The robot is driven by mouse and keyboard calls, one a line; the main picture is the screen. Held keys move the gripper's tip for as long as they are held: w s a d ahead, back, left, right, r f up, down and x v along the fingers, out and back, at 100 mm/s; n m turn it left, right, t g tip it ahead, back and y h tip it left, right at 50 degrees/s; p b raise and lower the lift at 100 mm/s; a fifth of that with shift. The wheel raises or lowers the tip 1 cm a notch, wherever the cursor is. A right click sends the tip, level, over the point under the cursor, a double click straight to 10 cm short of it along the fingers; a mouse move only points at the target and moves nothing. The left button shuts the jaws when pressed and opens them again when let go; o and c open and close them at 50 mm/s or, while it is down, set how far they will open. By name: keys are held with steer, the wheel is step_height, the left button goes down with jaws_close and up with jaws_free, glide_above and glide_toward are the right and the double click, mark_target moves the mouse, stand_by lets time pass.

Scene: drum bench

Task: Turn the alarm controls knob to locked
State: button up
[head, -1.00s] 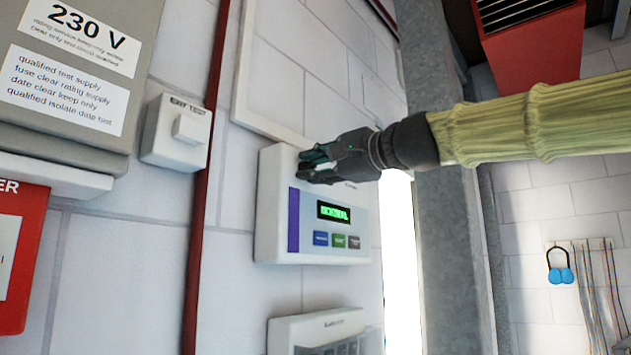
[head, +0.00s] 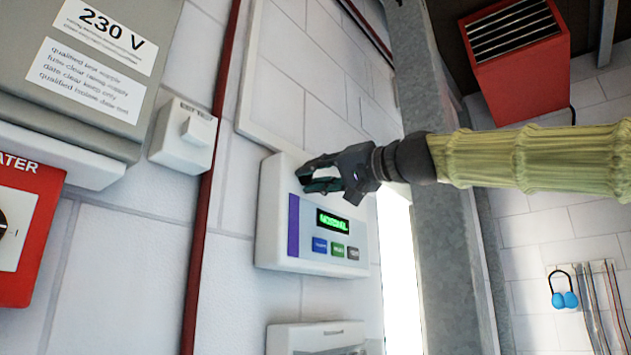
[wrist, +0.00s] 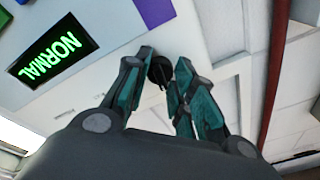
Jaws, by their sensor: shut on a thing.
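The alarm control box (head: 265,218) is a white wall panel with a purple stripe. Its lit green display (head: 332,220) reads NORMAL, and this also shows in the wrist view (wrist: 52,54). A small dark knob (wrist: 160,72) is on the panel in the wrist view, between my fingertips. My gripper (head: 308,178) is at the upper part of the panel in the head view, where its fingers hide the knob. In the wrist view my gripper (wrist: 163,62) has its two fingers closed on either side of the knob. The knob's position marking cannot be read.
Coloured buttons (head: 338,249) sit below the display. A white switch box (head: 184,135) and a dark red pipe (head: 203,220) are to the left. Another white panel (head: 300,338) is below. A grey steel column (head: 440,230) stands close to the right.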

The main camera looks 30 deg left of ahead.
steer(key=shift+f+n+g, duration=0.1)
steer(key=shift+n+g, duration=0.2)
steer(key=shift+n, duration=0.9)
steer(key=o, duration=1.1)
steer(key=shift+w, duration=0.1)
steer(key=shift+c, duration=0.2)
steer(key=d+f, duration=0.1)
steer(key=d, duration=1)
steer(key=shift+s+d+f, duration=0.25)
steer(key=shift+s+d, duration=0.15)
steer(key=shift+s, duration=0.05)
